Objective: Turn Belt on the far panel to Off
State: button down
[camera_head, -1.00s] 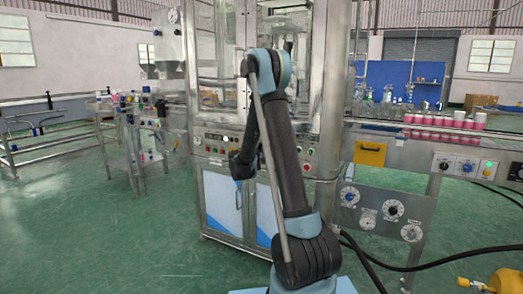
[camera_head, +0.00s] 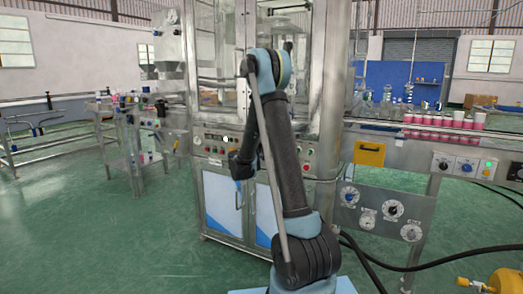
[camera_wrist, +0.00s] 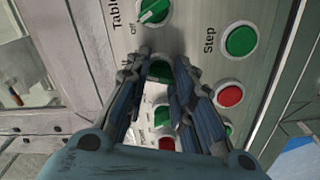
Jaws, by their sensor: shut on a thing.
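In the wrist view, my gripper (camera_wrist: 161,62) is closed around a green knob (camera_wrist: 159,73) on a light metal panel (camera_wrist: 190,45), with one finger on each side. The fingers hide most of this knob and its label, so I cannot read its name or setting. Another green knob (camera_wrist: 153,11), labelled Table with an Off mark, lies just beyond the fingertips. In the head view, the row of controls (camera_head: 213,143) is on the front of the tall metal machine. My dark wrist is against that area, and the fingertips are too hidden to make out.
In the wrist view, a green Step button (camera_wrist: 241,41) and a red button (camera_wrist: 230,96) sit close right of the fingers. Another red button (camera_wrist: 166,144) shows between them. In the head view, a conveyor (camera_head: 430,131) with pink cans and a dial panel (camera_head: 385,212) stand to the right.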

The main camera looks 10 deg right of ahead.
jog(key=n, duration=0.9)
jog(key=shift+a+f, duration=0.15)
jog(key=shift+n, duration=0.4)
jog(key=c, duration=1.4)
grip_release()
jog(key=shift+o, duration=0.2)
jog(key=shift+s, duration=0.1)
jog(key=v, duration=1.1)
jog(key=shift+s+a, duration=0.25)
